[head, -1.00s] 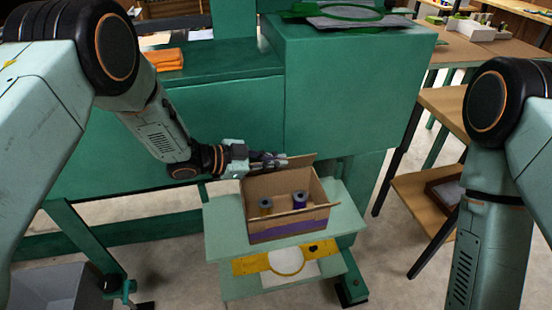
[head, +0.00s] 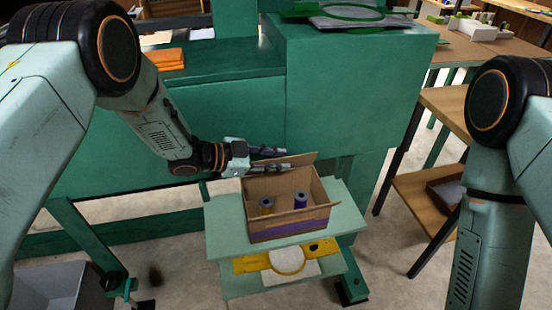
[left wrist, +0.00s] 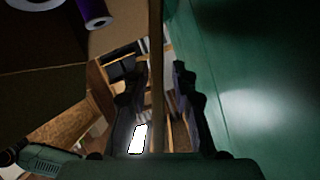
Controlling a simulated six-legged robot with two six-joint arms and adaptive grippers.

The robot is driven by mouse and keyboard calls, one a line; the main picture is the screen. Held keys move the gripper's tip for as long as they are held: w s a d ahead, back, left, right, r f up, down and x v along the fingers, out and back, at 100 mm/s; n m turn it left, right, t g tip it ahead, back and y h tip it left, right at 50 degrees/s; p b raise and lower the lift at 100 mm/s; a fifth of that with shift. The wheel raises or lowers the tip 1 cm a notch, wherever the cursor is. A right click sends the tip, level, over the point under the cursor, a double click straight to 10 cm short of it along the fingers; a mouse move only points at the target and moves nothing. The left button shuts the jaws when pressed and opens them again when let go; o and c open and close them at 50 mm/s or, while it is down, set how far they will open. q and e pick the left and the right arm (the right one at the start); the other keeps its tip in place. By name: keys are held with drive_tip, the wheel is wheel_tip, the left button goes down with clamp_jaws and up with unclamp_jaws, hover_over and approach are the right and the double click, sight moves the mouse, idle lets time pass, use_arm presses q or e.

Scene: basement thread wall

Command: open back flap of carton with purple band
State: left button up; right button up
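The carton (head: 262,222) stands on a pale green stand, with a purple band (head: 290,227) along its lower front. The back flap (head: 306,159) stands up at the rear. My left gripper (head: 288,159) is at that flap, fingers spread, one behind it and one on the carton side. In the left wrist view the flap's thin edge (left wrist: 157,45) runs between the open fingers (left wrist: 158,85), apparently without being clamped. My right gripper is out of view.
The green machine cabinet (head: 350,100) rises close behind the carton and my left gripper. The stand (head: 225,222) has a lower shelf with a yellow piece (head: 250,264). A wooden shelf unit (head: 425,195) is at right; a grey bin (head: 60,288) is at lower left.

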use_arm(q)
drive_tip(key=v, duration=1.2)
